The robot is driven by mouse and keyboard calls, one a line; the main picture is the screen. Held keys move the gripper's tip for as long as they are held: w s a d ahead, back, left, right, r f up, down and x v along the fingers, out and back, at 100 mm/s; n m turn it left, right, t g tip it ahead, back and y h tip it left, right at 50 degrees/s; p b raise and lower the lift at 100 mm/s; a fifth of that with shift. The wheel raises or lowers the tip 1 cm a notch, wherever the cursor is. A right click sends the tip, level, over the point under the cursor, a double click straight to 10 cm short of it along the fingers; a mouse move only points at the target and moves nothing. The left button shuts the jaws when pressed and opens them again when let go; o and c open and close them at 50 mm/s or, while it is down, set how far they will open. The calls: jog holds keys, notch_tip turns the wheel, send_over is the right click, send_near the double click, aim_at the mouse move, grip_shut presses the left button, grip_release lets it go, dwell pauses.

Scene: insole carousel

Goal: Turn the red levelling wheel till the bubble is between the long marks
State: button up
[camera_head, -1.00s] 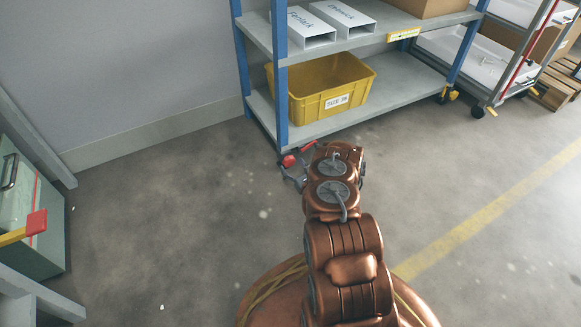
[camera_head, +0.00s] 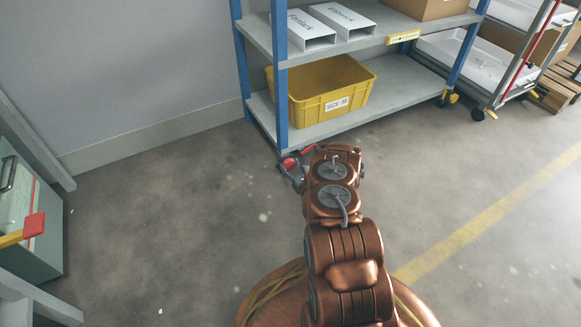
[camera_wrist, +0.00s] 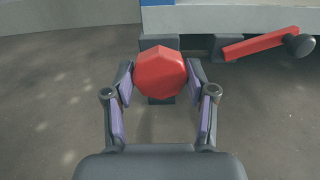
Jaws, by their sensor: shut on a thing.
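The red levelling wheel (camera_wrist: 160,75) is a faceted red knob low at the foot of the shelf rack, seen in the middle of the wrist view. My gripper (camera_wrist: 160,82) is shut on it, with one purple-padded finger on each side. In the head view the wheel (camera_head: 289,162) is a small red spot beside the near blue post, and my gripper's grey fingers are partly hidden there by my arm. The bubble and its long marks cannot be made out in either view.
A red lever with a dark round end (camera_wrist: 262,45) lies close right of the wheel. The rack (camera_head: 350,128) holds a yellow bin (camera_head: 310,112) and white boxes. A green cabinet (camera_head: 40,245) stands at the left. The floor between is clear.

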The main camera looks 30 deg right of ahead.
jog(key=shift+c, duration=0.7)
jog(key=shift+n, duration=0.3)
jog(key=shift+a+n, duration=0.1)
jog(key=shift+n, duration=0.5)
jog(key=n, duration=1.2)
jog(key=shift+n, duration=0.4)
jog(key=o, duration=1.1)
